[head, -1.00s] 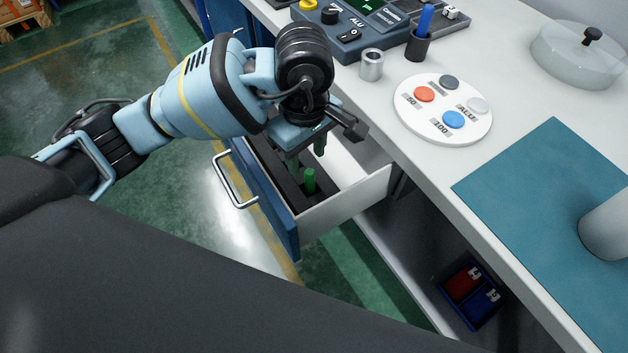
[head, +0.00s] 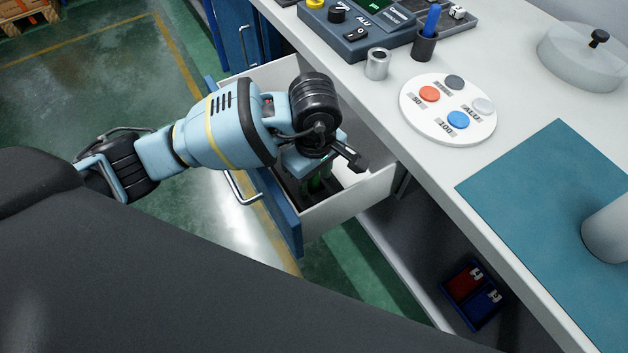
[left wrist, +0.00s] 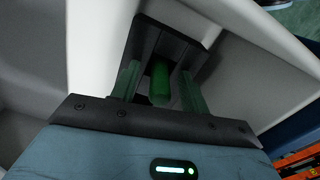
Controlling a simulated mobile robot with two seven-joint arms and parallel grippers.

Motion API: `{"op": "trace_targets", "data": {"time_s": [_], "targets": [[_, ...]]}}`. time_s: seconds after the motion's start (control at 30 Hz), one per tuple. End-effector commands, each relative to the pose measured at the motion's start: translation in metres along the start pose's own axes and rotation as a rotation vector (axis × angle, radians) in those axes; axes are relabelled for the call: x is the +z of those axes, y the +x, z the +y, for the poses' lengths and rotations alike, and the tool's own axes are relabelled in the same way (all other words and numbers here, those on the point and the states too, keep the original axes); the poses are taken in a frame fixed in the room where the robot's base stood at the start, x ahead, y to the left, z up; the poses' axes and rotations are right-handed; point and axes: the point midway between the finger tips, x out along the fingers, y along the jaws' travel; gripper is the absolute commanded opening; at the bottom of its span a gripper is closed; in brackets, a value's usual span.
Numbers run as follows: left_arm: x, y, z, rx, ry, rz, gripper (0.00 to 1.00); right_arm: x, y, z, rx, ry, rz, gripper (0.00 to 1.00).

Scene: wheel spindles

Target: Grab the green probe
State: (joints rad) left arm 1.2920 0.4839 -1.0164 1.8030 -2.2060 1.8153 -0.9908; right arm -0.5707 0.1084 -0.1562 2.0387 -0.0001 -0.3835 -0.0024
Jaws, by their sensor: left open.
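The green probe (left wrist: 160,85) sits in a dark holder (left wrist: 172,28) in the open drawer (head: 352,203). In the left wrist view the probe is between the two greenish fingers of my left gripper (left wrist: 158,88), with a gap visible on each side. The gripper is open and points down into the drawer. In the head view the gripper (head: 315,184) and wrist largely cover the holder and the probe, so the probe is hard to tell from the fingers there. My right gripper is not in view.
The drawer walls stand close around the gripper. The white worktop edge (head: 425,190) is just to the right. On it are a metal cylinder (head: 377,64), a round button plate (head: 445,130) and a teal mat (head: 540,200). A small bin (head: 472,295) is on the shelf below.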

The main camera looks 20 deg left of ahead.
Motion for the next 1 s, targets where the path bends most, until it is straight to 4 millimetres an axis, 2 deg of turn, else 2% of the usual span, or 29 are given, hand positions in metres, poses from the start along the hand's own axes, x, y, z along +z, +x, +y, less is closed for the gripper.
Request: {"op": "trace_targets", "data": {"time_s": [0.23,0.57,0.83,1.0], "targets": [[0.0,0.001,0.0,0.0,0.0,0.0,0.44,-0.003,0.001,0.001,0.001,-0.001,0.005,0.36],[0.0,0.001,0.0,0.0,0.0,0.0,0.01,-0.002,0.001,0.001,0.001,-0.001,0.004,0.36],[0.0,0.0,0.0,0.001,0.0,0.0,0.0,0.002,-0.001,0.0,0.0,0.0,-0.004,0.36],[0.0,-0.017,0.001,0.004,0.002,0.001,0.0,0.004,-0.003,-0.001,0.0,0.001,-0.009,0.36]]}}
